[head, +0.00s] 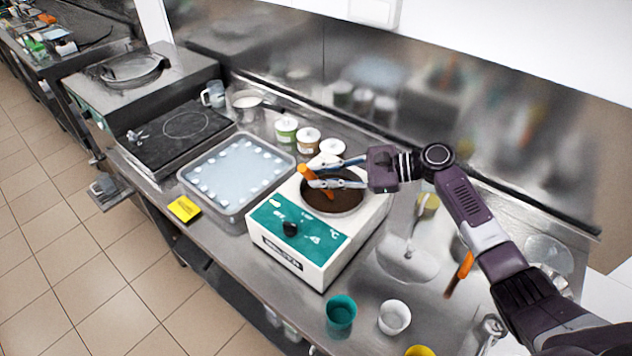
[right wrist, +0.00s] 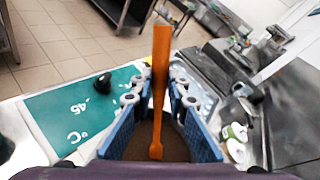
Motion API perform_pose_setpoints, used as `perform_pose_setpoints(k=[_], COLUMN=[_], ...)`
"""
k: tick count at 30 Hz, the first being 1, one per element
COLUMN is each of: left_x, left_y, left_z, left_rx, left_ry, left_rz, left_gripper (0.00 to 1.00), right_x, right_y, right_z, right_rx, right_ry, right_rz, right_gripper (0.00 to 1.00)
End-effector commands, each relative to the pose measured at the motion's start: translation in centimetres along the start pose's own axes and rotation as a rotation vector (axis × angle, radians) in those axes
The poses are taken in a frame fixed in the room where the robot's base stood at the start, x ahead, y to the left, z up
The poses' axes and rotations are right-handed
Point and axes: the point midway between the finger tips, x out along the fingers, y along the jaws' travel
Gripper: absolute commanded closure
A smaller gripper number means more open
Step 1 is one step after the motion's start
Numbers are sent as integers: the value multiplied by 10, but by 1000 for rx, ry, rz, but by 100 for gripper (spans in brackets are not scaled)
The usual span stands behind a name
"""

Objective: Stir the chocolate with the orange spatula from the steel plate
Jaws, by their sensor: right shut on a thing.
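The chocolate (head: 341,201) is a dark brown mass in the round well of a white and green melting machine (head: 285,232). My right gripper (head: 312,177) is over the well, its fingers shut on the orange spatula (head: 306,173). The spatula leans, with its lower end down in the well at the chocolate. In the right wrist view the spatula (right wrist: 160,80) stands between the blue fingers (right wrist: 157,110), with brown chocolate behind it. How deep its tip sits is hard to tell. My left gripper is not in view.
A clear tray (head: 232,218) stands left of the machine, with a yellow block (head: 184,209) near it. Several tubs (head: 286,130) stand behind. Another orange-handled tool (head: 465,265) lies to the right. A teal cup (head: 340,315) and white cup (head: 394,317) are in front.

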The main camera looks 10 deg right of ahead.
Motion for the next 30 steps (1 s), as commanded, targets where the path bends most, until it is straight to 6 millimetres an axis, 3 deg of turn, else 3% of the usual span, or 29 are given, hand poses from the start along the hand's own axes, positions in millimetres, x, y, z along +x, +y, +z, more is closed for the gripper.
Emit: perform_pose_setpoints(k=[14,24,30], left_x=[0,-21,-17], left_y=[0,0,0], left_z=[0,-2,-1], left_rx=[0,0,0], left_ry=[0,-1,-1], left_rz=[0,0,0], left_gripper=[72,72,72], right_x=[-2,-3,-2], right_y=[-3,-4,-3], right_z=[0,28,41], right_rx=[0,0,-2], right_ry=[0,-1,0], right_rz=[0,-1,0], right_gripper=[100,100,100])
